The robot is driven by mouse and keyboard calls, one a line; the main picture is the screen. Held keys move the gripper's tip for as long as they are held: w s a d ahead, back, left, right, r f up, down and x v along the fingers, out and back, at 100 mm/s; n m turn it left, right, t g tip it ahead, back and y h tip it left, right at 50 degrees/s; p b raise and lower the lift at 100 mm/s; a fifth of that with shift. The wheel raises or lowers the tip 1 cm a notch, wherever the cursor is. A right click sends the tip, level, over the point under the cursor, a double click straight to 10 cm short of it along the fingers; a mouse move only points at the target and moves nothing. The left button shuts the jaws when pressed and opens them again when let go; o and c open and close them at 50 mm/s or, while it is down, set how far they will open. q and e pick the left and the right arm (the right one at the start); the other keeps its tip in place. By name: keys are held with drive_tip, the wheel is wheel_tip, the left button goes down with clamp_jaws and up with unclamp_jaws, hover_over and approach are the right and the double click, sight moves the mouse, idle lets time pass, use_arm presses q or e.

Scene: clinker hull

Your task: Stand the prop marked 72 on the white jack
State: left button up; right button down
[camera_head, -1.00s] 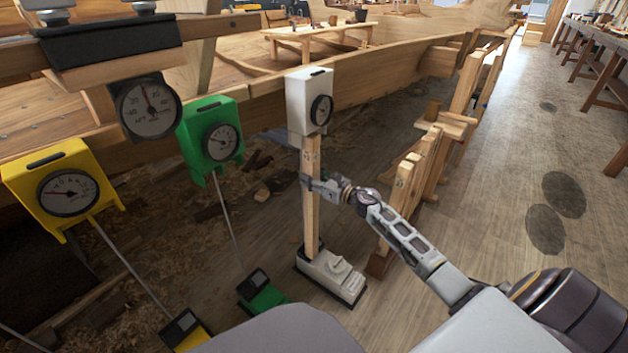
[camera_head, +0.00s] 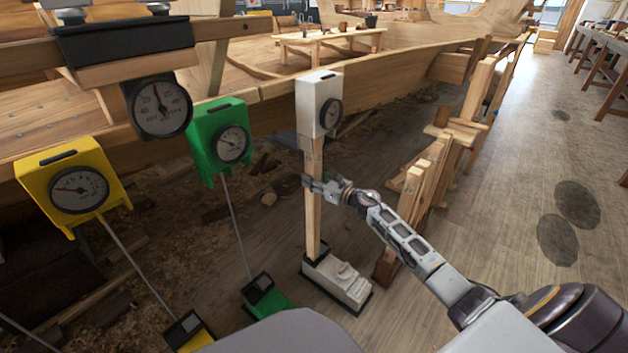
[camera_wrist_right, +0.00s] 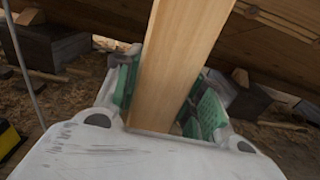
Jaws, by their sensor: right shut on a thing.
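A wooden prop (camera_head: 313,226) stands nearly upright with its foot on the white jack (camera_head: 338,280). Its top end is at the underside of the white gauge box (camera_head: 319,104) on the hull. No number can be read on it. My right gripper (camera_head: 314,184) is shut around the prop's upper part, below the gauge box. In the right wrist view the prop (camera_wrist_right: 180,65) runs between the two green-padded fingers. Whether the foot sits flat on the jack cannot be told exactly. My left gripper is not in view.
Green (camera_head: 219,139) and yellow (camera_head: 75,186) gauge boxes hang to the left, with thin rods down to a green jack (camera_head: 267,297) and a yellow one. Several wooden posts (camera_head: 410,205) stand right of the prop. The floor (camera_head: 500,240) at right is open.

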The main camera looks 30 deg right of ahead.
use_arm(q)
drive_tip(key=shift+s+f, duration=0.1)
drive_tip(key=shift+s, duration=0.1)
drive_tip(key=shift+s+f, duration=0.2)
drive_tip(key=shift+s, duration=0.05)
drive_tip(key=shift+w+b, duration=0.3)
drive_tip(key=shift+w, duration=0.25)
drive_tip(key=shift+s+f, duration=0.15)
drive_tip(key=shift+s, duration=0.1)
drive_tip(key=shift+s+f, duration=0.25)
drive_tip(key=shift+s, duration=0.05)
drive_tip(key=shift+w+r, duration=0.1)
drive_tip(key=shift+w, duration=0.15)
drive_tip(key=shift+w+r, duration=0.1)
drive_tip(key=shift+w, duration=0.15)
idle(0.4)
